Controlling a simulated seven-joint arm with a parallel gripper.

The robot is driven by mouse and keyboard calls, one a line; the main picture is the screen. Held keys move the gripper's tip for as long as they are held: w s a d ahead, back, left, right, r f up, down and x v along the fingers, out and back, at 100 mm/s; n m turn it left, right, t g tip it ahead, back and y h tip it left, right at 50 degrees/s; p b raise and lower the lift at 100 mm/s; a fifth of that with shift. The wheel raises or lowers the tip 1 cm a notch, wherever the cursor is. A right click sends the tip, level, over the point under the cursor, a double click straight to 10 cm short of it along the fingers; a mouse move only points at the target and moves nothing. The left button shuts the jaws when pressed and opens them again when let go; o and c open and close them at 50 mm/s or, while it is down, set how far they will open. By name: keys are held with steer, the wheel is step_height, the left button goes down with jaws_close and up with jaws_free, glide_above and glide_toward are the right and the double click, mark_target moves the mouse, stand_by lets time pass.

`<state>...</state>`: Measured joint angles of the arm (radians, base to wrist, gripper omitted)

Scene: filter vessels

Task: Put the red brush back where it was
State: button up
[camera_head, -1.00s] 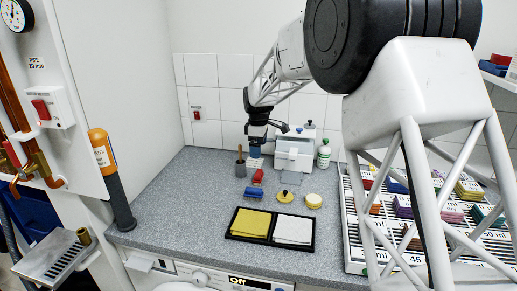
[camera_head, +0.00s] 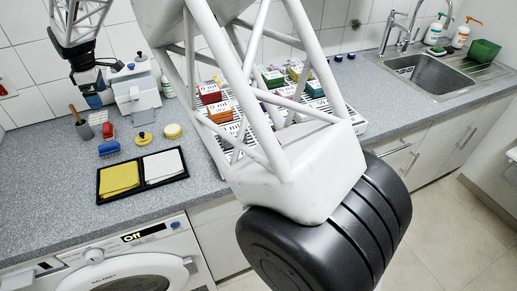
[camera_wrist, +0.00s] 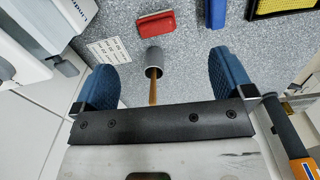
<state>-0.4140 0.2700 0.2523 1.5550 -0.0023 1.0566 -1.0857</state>
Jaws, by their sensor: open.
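The red brush (camera_head: 107,130) lies on the grey speckled worktop, behind the blue brush (camera_head: 109,148) in the head view. In the wrist view the red brush (camera_wrist: 155,22) lies flat beyond my fingertips, near the top edge. My gripper (camera_head: 93,98) is above the back of the worktop. In the wrist view my gripper (camera_wrist: 162,65) is open, its two blue fingers wide apart with nothing held. Between them, lower down, stands a grey cup (camera_wrist: 154,62) with a wooden handle sticking out. A white printed label (camera_wrist: 109,50) lies on the worktop beside the cup and near the red brush.
A white device (camera_head: 137,95) stands right of my gripper, close to it. A black tray (camera_head: 143,176) with yellow and white cloths lies in front. A yellow disc (camera_head: 173,131) and a black-knobbed yellow piece (camera_head: 143,141) lie nearby. A rack with coloured blocks (camera_head: 221,130) is further right.

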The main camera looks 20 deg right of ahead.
steer(key=s+d+r+m+t, duration=0.1)
steer(key=s+d+r+m, duration=0.4)
steer(key=s+d, duration=0.6)
steer(key=s+d+r+m, duration=0.3)
steer(key=s+d+r, duration=0.3)
steer(key=s+d, duration=0.55)
steer(key=s+d+f+m, duration=0.1)
steer(key=s+d+m, duration=0.2)
steer(key=s, duration=0.6)
steer(key=s+d+f+m+t, duration=0.1)
steer(key=s+d+f+m, duration=0.1)
steer(key=s+d, duration=0.3)
steer(key=s+d+f+m, duration=0.2)
steer(key=s+d+m, duration=0.2)
steer(key=s, duration=1)
steer(key=shift+d+t, duration=0.3)
steer(key=shift+d, duration=0.2)
